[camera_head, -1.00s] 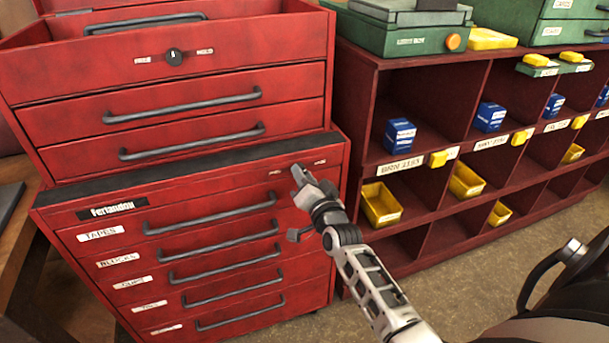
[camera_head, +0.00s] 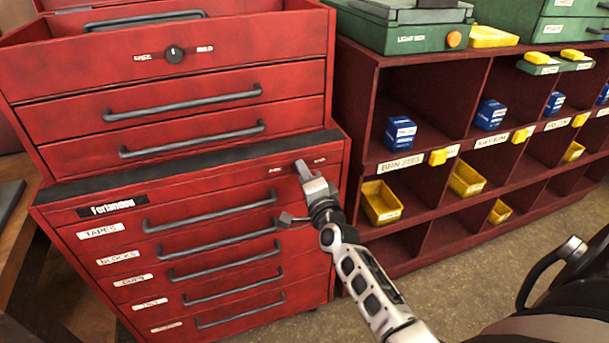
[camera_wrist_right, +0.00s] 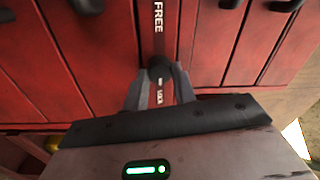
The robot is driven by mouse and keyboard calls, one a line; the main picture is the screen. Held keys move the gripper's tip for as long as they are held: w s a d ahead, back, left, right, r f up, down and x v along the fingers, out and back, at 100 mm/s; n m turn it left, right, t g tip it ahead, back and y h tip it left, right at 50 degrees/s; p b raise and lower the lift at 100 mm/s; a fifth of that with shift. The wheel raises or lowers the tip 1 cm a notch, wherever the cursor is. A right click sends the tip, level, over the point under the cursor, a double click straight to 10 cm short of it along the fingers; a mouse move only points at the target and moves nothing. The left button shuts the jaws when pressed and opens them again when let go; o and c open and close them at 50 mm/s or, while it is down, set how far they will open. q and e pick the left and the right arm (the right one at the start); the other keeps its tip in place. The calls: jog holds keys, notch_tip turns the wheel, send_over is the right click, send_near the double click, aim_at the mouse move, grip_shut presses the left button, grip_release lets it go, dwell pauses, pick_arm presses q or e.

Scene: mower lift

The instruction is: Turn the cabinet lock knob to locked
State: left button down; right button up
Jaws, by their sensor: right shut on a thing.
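The red tool cabinet (camera_head: 190,205) stands at the left, with a row of drawers under a dark top edge. Its dark lock knob (camera_wrist_right: 160,68) shows in the right wrist view between a FREE label (camera_wrist_right: 158,17) and a LOCK label (camera_wrist_right: 160,96). My right gripper (camera_head: 302,170) is at the cabinet's upper right front, its fingers shut around the knob. In the head view the gripper hides the knob, so its exact angle cannot be told. My left gripper is not in view.
The upper red chest has another knob (camera_head: 174,54) marked with HOLD. Drawer handles (camera_head: 210,211) stick out below my right gripper. A dark red shelf (camera_head: 430,205) with blue boxes and yellow bins stands close on the right. Bare floor (camera_head: 480,270) lies in front of it.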

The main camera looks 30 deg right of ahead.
dwell(0.4)
jog(key=o, duration=1)
jog(key=shift+s, duration=0.1)
jog(key=b+v, duration=0.1)
jog(key=v, duration=1.4)
jog(key=shift+s+a, duration=0.1)
jog(key=shift+s, duration=0.25)
jog(key=s+a+f+n+g+y, duration=0.2)
jog(key=s+a+f+n, duration=0.1)
jog(key=n, duration=0.4)
jog(key=s+a+f+n+g+y, duration=0.3)
jog(key=a+f+n, duration=0.2)
jog(key=a+n, duration=0.2)
jog(key=s+a+f+n+g+y, duration=0.2)
jog(key=s+a+f+n, duration=0.2)
jog(key=a+n, duration=0.2)
jog(key=shift+s+a+f+n+g, duration=0.1)
jog(key=shift+a+f+n+g, duration=0.05)
jog(key=shift+n+g, duration=0.2)
